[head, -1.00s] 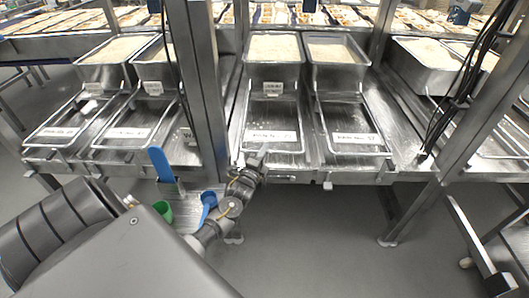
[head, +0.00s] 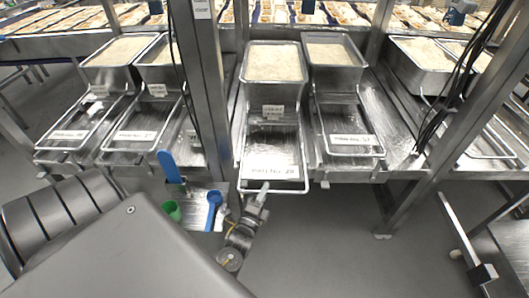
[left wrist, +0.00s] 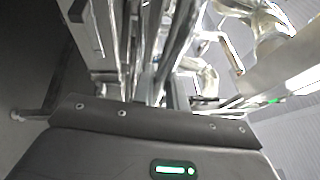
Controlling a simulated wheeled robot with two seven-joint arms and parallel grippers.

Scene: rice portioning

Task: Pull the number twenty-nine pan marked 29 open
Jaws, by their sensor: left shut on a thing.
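The pan with the label that seems to read 29 (head: 272,85) is a steel pan filled with rice, in the middle of the head view. Its wire pull frame (head: 241,150) carries a white label (head: 271,171) and juts toward me past the neighbouring frames. My left gripper (head: 262,189) is at the front bar of this frame and is shut on it. The fingertips are small and partly hidden. The left wrist view shows my gripper's dark body and blurred metal parts; the grip is hard to make out there. My right gripper is in neither view.
A similar rice pan (head: 335,52) with its own frame stands to the right, and others stand at left. A steel post (head: 204,90) rises close on the left.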

